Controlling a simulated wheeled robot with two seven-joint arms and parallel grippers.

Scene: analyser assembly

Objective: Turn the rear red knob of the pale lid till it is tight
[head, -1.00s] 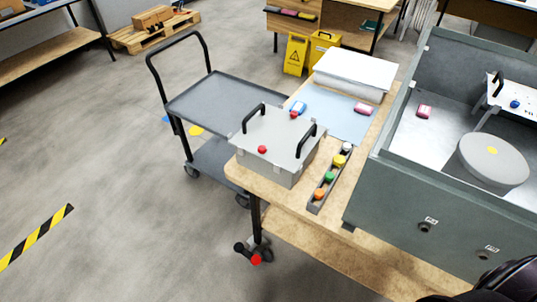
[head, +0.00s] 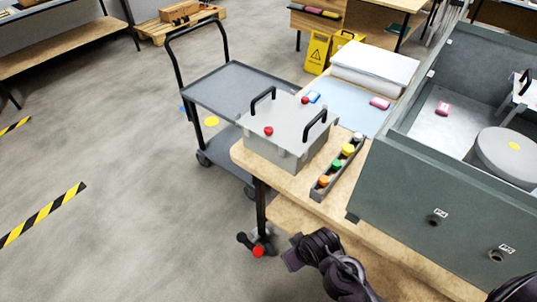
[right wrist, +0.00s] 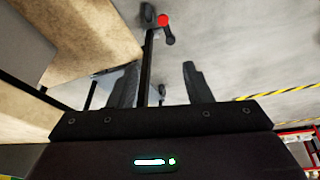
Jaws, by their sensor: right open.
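The pale lid (head: 290,119) sits on a pale box at the near end of the wooden bench and carries two black handles. Its rear red knob (head: 305,100) is at the lid's far edge, with nothing touching it. A front red knob (head: 268,131) is near the lid's near edge. My right gripper (head: 289,257) is low at the bottom of the head view, below the bench's near end and well away from the lid. In the right wrist view its two fingers (right wrist: 159,84) are apart with nothing between them. My left gripper is not in view.
A rack of coloured caps (head: 338,167) lies right of the box. The large grey-green housing (head: 440,190) stands further right. A grey cart (head: 240,92) is behind left. A red-tipped lever (head: 257,250) is by the bench leg. Open floor lies left.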

